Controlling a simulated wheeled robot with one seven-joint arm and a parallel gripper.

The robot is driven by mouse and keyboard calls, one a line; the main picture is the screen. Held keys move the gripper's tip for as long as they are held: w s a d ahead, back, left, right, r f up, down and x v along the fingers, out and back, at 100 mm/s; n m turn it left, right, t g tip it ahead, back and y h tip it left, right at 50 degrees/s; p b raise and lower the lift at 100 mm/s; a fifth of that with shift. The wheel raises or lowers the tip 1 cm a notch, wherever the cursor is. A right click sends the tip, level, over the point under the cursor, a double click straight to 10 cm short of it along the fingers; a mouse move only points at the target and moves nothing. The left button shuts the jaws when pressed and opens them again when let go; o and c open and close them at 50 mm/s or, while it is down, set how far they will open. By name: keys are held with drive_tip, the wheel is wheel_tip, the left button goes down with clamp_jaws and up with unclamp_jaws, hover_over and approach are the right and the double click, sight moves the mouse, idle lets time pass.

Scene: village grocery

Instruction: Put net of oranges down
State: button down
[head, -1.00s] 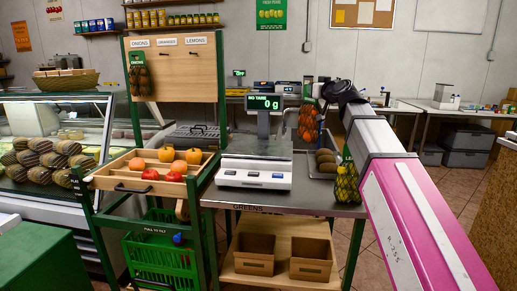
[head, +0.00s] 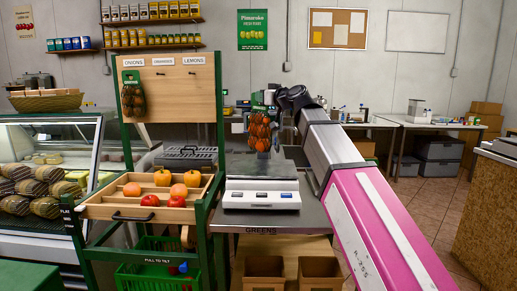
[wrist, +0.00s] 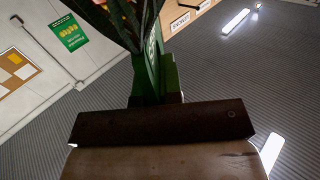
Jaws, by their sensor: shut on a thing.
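The net of oranges (head: 260,135) hangs upright from my gripper (head: 272,98) in the head view, its green header card at the top. In the wrist view the green card (wrist: 152,65) rises from between the fingers of my gripper (wrist: 158,102), with a dark part of the net above. My gripper is shut on the net's card.
A hanging board (head: 172,88) labelled onions, oranges and lemons holds a net of onions (head: 133,98) on the left; its other places look bare. A wooden drawer (head: 150,210) of fruit and vegetables stands left of the scale. Two boxes (head: 320,272) sit below the counter.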

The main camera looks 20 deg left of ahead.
drive_tip(key=w+a+f, duration=0.1)
drive_tip(key=w+f, duration=0.9)
drive_tip(key=w, duration=0.1)
drive_tip(key=shift+a+f, duration=0.2)
drive_tip(key=shift+a, duration=0.15)
drive_tip(key=c, duration=1.6)
unclamp_jaws()
drive_tip(key=shift+f, duration=0.15)
drive_tip(key=shift+c, duration=0.2)
drive_tip(key=o, duration=0.4)
drive_tip(key=shift+s, duration=0.1)
drive_tip(key=shift+c, duration=0.2)
drive_tip(key=v, duration=1.2)
